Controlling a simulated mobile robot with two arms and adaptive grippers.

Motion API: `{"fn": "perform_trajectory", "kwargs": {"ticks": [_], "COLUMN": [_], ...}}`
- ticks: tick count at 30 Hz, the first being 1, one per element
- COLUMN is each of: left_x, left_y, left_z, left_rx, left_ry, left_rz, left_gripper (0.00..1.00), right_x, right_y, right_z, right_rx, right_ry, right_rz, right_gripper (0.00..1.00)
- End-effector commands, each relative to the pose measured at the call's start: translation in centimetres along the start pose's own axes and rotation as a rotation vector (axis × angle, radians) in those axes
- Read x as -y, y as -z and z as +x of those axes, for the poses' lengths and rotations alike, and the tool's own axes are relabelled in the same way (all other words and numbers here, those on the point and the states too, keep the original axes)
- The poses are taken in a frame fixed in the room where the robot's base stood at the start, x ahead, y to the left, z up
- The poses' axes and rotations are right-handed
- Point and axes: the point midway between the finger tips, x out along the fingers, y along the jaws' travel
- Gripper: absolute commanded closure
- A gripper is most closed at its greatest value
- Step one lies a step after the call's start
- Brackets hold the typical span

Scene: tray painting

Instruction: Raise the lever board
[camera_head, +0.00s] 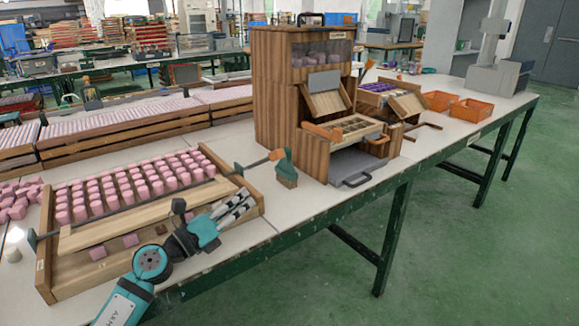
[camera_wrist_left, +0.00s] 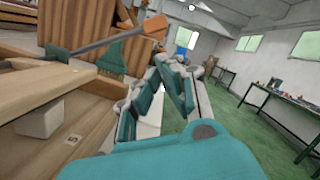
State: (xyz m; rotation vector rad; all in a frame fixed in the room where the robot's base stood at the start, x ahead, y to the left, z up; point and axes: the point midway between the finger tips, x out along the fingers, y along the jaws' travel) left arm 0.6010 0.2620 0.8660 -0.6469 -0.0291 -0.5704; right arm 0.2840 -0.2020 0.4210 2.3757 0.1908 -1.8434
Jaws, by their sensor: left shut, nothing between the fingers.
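A wooden tray (camera_head: 52,290) holds rows of pink pieces (camera_head: 130,183). A long pale lever board (camera_head: 140,215) lies across it, with a dark metal rod running along its far side to an orange-brown handle (camera_head: 277,155) beyond the tray's right end. In the left wrist view the rod and handle (camera_wrist_left: 143,27) show at upper left, and the lever board's edge (camera_wrist_left: 50,95) is at left. My left gripper (camera_head: 248,200) is shut and empty over the tray's near right side, apart from the handle. Its fingers (camera_wrist_left: 172,68) point away in the wrist view. My right gripper is not in view.
A green brush-like object (camera_head: 286,168) stands just right of the tray, near the handle. A wooden cabinet (camera_head: 277,100) with an open front stands behind it. Orange bins (camera_head: 468,111) are farther right. The table's front edge runs close by the left gripper.

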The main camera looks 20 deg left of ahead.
Motion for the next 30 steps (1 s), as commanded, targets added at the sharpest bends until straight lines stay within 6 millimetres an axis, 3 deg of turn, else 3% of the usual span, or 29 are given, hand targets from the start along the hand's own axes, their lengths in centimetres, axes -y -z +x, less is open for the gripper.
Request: {"fn": "perform_trajectory", "kwargs": {"ticks": [17, 30], "left_x": [0.0, 0.0], "left_y": [-0.3, -0.3], "left_z": [0.8, 8.1], "left_rx": [0.004, 0.004], "left_ry": [-0.002, -0.002], "left_rz": [0.005, 0.005], "left_gripper": [1.00, 1.00], "right_x": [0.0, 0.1], "right_y": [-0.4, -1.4], "right_z": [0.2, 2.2], "right_rx": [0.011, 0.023], "right_ry": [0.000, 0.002], "right_rz": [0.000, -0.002], "right_gripper": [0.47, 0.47]}}
